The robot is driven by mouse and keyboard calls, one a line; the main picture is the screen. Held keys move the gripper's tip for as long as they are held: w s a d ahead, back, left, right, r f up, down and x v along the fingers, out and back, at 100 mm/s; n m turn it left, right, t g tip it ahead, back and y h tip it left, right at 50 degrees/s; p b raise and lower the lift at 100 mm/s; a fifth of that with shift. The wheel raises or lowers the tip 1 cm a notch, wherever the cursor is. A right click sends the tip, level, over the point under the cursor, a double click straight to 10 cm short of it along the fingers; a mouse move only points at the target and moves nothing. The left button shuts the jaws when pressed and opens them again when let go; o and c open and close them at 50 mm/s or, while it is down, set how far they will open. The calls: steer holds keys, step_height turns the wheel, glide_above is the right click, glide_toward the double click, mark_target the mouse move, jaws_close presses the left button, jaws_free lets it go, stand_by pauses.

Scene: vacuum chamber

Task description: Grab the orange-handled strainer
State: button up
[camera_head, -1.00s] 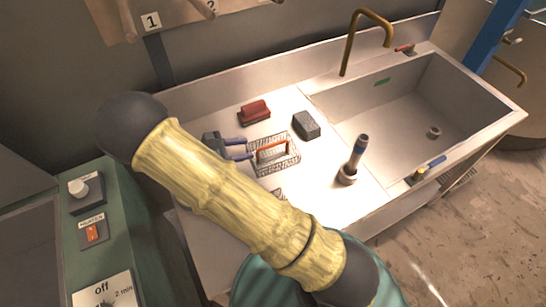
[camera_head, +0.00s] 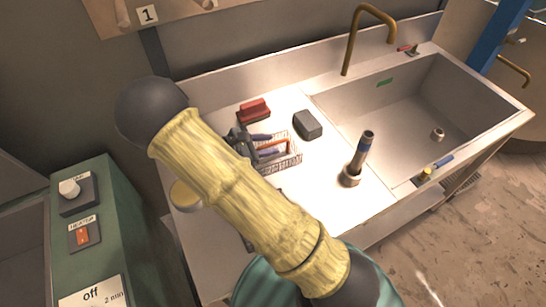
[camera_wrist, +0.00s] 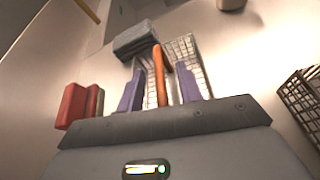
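The orange-handled strainer is a wire basket (camera_head: 292,161) on the counter left of the sink, with an orange bar handle across its top. In the wrist view the handle (camera_wrist: 161,72) stands between the two purple fingers of my gripper (camera_wrist: 158,90), with the wire mesh around and beyond it. My gripper (camera_head: 263,145) is open, with a visible gap between each finger and the handle. Part of the basket is hidden by my gripper and arm in the head view.
Another wire basket (camera_wrist: 304,98) is at the wrist view's right. A dark cylinder (camera_head: 360,160) stands near the sink (camera_head: 400,110). A yellowish round item (camera_head: 184,195) is at left.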

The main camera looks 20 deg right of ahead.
steer(key=shift+w+d+f, duration=0.1)
steer(key=shift+d, duration=0.2)
jaws_close()
